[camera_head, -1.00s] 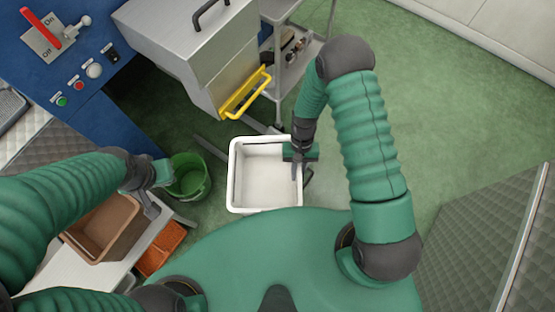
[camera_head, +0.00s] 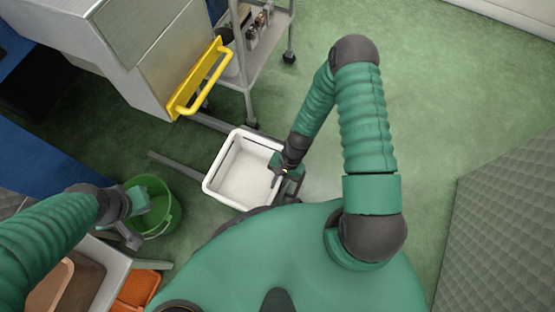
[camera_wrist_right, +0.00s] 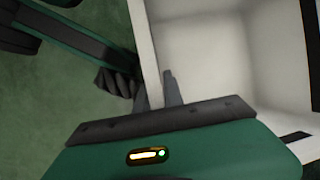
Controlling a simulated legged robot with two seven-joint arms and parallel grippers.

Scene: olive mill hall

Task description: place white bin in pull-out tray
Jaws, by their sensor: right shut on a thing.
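The white bin (camera_head: 240,174) is upright, empty and open-topped, just in front of my body in the head view. My right gripper (camera_head: 279,178) is shut on its right rim. In the right wrist view the fingers (camera_wrist_right: 160,92) straddle the bin's wall (camera_wrist_right: 146,50), and the pale inside of the bin shows to the right. My left gripper (camera_head: 130,232) is over the left side of the green bucket, apart from the white bin; its finger opening is unclear. I cannot clearly make out a pull-out tray; grey rails (camera_head: 178,172) lie low beside the bin.
A metal machine (camera_head: 150,50) with a yellow handle (camera_head: 200,85) stands at upper left, beside a grey trolley (camera_head: 262,45). A green bucket (camera_head: 155,212), a brown crate (camera_head: 75,280) and an orange container (camera_head: 138,288) are at lower left. Green floor (camera_head: 430,90) is free at right.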

